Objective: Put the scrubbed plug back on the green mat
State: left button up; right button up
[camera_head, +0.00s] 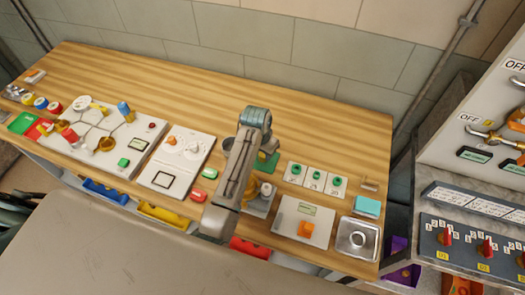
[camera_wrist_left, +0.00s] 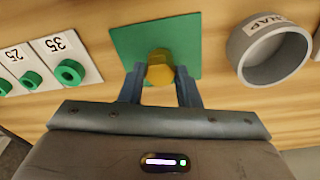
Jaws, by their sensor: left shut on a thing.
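The plug (camera_wrist_left: 160,70), a brass-yellow hexagonal piece, sits between the two fingers of my left gripper (camera_wrist_left: 160,82) in the left wrist view. The gripper is shut on it. The green mat (camera_wrist_left: 123,42) lies right under and behind the plug on the wooden bench. I cannot tell whether the plug touches the mat or hangs just above it. In the head view part of the green mat (camera_head: 270,162) shows to the right of my left arm, which hides the plug. My right gripper is in neither view.
In the left wrist view a grey round bowl (camera_wrist_left: 268,62) with a label stands right of the mat. Numbered cards (camera_wrist_left: 52,62) with green rings lie left. In the head view a white scale (camera_head: 303,222) and a metal tray (camera_head: 357,239) stand near the bench's front edge.

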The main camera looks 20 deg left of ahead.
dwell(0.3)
pick_arm(q)
jog(key=o, duration=1.1)
jog(key=shift+o, duration=0.2)
jog(key=shift+r, duration=4)
